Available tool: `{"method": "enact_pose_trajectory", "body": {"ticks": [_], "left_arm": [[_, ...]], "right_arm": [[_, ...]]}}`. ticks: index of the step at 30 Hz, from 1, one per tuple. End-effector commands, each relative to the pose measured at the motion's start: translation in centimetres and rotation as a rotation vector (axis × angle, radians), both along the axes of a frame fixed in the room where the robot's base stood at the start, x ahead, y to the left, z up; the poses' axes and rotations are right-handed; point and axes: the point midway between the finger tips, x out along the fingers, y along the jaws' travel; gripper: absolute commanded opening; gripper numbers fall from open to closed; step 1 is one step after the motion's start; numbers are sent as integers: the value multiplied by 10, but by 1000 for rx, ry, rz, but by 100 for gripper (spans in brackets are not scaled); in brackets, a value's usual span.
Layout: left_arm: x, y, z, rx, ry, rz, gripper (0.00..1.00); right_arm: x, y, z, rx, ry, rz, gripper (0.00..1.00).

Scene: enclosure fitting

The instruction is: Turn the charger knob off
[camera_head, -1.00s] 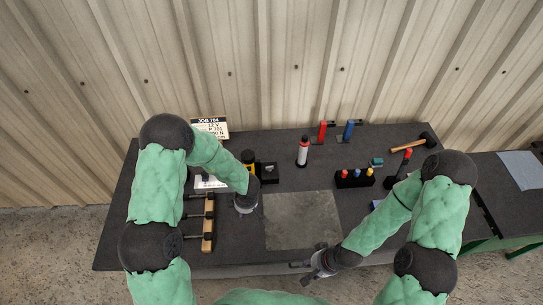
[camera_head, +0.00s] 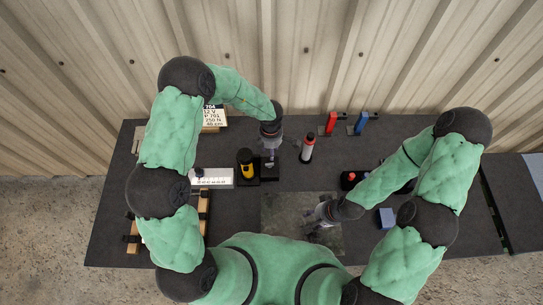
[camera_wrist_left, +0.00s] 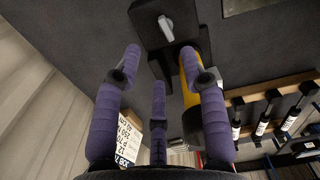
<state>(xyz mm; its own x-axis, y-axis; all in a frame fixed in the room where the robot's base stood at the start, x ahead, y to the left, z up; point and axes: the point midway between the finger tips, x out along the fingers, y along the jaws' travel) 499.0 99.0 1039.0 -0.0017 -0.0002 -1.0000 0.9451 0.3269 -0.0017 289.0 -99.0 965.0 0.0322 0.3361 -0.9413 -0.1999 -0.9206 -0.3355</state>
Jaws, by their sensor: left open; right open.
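The black charger (camera_head: 270,172) stands on the dark table near the middle, behind the grey mat. In the left wrist view its black block (camera_wrist_left: 150,25) carries a pale grey lever-like knob (camera_wrist_left: 166,28). A yellow and black cylinder (camera_head: 246,168) stands beside the charger on its left. My left gripper (camera_head: 270,158) is open, just above the charger. In the left wrist view its purple fingers (camera_wrist_left: 161,60) are spread, pointing toward the block, and the knob shows free beyond them. One finger partly hides the yellow cylinder (camera_wrist_left: 189,85). My right gripper (camera_head: 312,226) is open and empty over the mat.
A white bottle with a red tip (camera_head: 307,150) stands right of the charger. A red tool (camera_head: 331,122) and a blue tool (camera_head: 361,122) stand at the back. A job sign (camera_head: 214,117) is at the back left. The grey mat (camera_head: 280,205) looks bare.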

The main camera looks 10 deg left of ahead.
Motion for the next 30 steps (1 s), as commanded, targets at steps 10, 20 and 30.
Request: {"method": "enact_pose_trajectory", "body": {"ticks": [10, 20, 30], "left_arm": [[-1, 0, -62, 1, 3, 0, 42], [-1, 0, -94, 1, 1, -1, 42], [-1, 0, -96, 1, 1, 0, 37]], "right_arm": [[0, 0, -6, 0, 1, 0, 42], [0, 0, -8, 0, 1, 0, 42], [0, 0, -8, 0, 0, 0, 42]]}}
